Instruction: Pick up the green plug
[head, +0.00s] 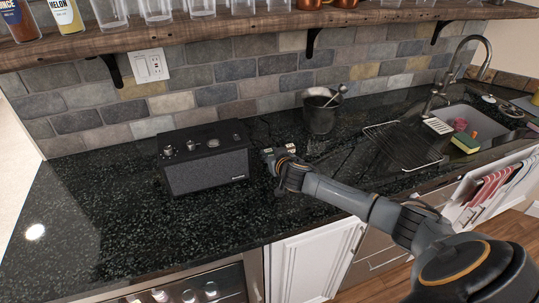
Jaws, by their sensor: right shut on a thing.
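My right gripper (278,153) is over the dark counter, just right of the black speaker. Its arm comes in from the lower right. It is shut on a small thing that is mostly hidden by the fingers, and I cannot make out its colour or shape. I cannot make out a green plug anywhere else on the counter. My left gripper is not in view.
The black speaker (204,157) stands close left of the gripper. A dark pot (320,112) with utensils is behind it. A wire rack (404,146) and the sink (478,123) are to the right. A wooden shelf (220,34) runs above. The counter's left front (110,220) is clear.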

